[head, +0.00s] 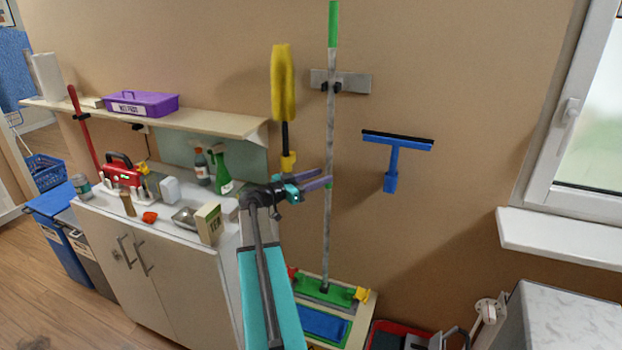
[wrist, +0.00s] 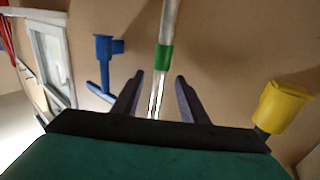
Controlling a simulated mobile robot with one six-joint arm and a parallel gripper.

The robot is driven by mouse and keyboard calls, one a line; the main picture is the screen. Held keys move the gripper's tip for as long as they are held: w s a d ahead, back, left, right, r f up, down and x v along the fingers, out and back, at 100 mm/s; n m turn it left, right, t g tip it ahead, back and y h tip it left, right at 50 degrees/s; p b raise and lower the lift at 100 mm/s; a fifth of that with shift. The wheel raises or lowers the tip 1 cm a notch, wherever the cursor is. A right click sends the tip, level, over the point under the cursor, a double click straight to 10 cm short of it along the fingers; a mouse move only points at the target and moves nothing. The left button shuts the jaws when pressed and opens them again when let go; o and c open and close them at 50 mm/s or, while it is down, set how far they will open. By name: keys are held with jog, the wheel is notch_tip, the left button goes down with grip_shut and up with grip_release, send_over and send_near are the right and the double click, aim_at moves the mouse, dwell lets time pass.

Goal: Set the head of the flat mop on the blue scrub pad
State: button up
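The flat mop stands upright by the wall, with a grey pole (head: 330,130), a green top grip (head: 333,25) and a green head (head: 322,290) low on a board. The blue scrub pad (head: 322,323) lies in front of the head, partly hidden by my arm. My gripper (head: 328,183) is open at the pole's lower middle. In the wrist view the pole (wrist: 170,20) and its green band (wrist: 164,57) run between the spread fingers (wrist: 160,77); I cannot tell whether either finger touches it.
A wall clip (head: 352,82) sits behind the pole. A yellow duster (head: 283,85) hangs left and a blue squeegee (head: 395,145) right. A cluttered cabinet (head: 165,270) stands left. A red-edged bin (head: 385,336) is right of the pad's board (head: 357,328).

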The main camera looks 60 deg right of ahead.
jog(key=shift+p+x, duration=1.25)
jog(key=shift+x, duration=2.8)
jog(key=shift+c, duration=0.5)
grip_shut()
jog(key=c, duration=0.7)
grip_release()
jog(key=shift+r, duration=0.15)
grip_shut()
